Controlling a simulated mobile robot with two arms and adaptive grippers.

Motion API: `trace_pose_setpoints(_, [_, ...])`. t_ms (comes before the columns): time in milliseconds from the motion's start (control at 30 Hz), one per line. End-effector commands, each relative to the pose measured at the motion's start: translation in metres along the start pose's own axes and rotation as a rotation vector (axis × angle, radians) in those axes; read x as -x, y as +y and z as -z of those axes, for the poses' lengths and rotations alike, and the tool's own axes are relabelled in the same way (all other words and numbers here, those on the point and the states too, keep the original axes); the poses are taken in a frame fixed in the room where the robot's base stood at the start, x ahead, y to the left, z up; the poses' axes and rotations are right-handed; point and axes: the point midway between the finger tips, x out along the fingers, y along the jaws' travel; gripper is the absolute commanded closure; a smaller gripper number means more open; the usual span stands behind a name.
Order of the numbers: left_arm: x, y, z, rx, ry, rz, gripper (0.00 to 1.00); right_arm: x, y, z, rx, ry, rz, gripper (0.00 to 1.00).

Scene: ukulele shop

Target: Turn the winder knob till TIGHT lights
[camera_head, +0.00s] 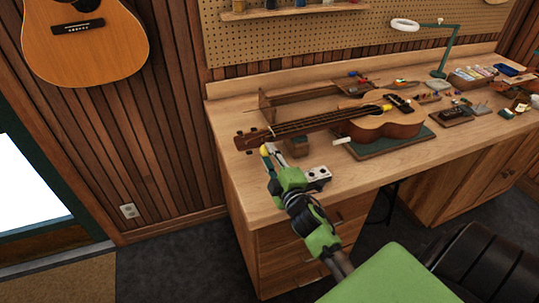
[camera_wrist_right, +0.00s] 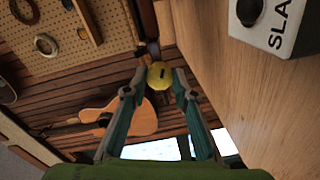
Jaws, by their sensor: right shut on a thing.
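The ukulele (camera_head: 372,122) lies on the bench, its body on a green mat (camera_head: 372,147) and its headstock (camera_head: 256,139) pointing left. The yellow winder knob (camera_head: 264,150) is at the headstock; it also shows in the right wrist view (camera_wrist_right: 161,75). My right gripper (camera_head: 271,152) is shut on the knob, with a finger on each side in the wrist view (camera_wrist_right: 158,82). A white indicator box (camera_head: 317,175) stands beside the gripper. My left gripper is not in view.
A small wooden block (camera_head: 299,147) stands under the neck, close to my right gripper. Small tools and parts trays (camera_head: 457,116) crowd the right of the bench, near a green lamp (camera_head: 446,55). The front left bench top (camera_head: 237,180) is clear.

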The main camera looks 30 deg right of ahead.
Motion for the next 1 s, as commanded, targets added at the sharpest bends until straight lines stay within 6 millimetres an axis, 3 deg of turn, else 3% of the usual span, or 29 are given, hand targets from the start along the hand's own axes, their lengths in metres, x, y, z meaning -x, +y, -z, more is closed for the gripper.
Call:
trace_pose_setpoints(500, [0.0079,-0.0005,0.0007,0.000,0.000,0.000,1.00,-0.0001,-0.0003,-0.0009,-0.322,0.013,0.003,0.96])
trace_pose_setpoints(1000, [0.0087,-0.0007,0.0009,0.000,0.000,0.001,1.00,-0.0001,-0.0007,-0.0010,-0.375,0.016,0.003,0.96])
